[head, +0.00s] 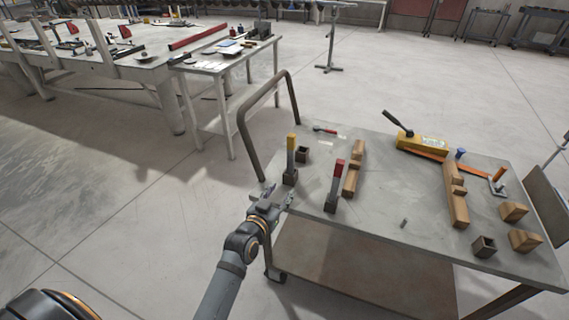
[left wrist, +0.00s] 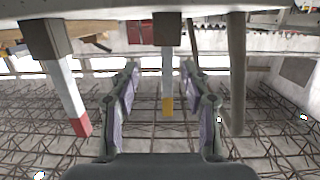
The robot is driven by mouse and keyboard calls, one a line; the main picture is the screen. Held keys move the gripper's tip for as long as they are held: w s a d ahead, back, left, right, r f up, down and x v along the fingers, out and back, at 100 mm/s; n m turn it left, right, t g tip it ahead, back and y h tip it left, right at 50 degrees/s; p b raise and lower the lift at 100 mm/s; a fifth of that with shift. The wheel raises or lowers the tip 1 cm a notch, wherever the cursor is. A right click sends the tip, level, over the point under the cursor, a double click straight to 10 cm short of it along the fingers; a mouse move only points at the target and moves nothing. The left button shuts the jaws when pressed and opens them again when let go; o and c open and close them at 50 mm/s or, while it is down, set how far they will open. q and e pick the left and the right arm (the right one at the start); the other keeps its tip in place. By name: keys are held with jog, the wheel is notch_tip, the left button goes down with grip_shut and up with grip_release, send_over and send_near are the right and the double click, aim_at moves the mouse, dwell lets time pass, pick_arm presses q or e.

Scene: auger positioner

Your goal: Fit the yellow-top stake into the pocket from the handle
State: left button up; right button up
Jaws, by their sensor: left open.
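The yellow-top stake (head: 291,160) is grey with a yellow end and stands upright in a dark block near the cart's left edge, by the handle (head: 243,130). A small square dark pocket (head: 303,154) sits close behind it to the right. The red-top stake (head: 336,183) stands in a dark block to the right. My left gripper (head: 273,198) is open, low at the cart's left edge, in front of the yellow-top stake. In the left wrist view, which looks upside down, the yellow-top stake (left wrist: 167,80) shows between the open fingers (left wrist: 160,95). My right gripper is out of view.
The cart top (head: 385,210) also holds wooden blocks (head: 456,195), a yellow box-like tool (head: 421,142), an orange-handled tool (head: 499,177) and another dark square pocket (head: 484,246). The cart's middle is mostly clear. A worktable (head: 225,62) stands behind.

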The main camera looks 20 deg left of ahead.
pick_arm(q)
jog(key=t, duration=0.2)
send_near(290, 157)
jog(key=shift+y, duration=0.3)
jog(key=w, duration=0.4)
jog(key=w+f, duration=0.1)
jog(key=w, duration=0.1)
jog(key=shift+d, duration=0.4)
jog(key=w, duration=0.5)
jog(key=shift+w+r, duration=0.15)
jog(key=shift+r, duration=0.15)
grip_shut()
jog(key=shift+r, duration=0.1)
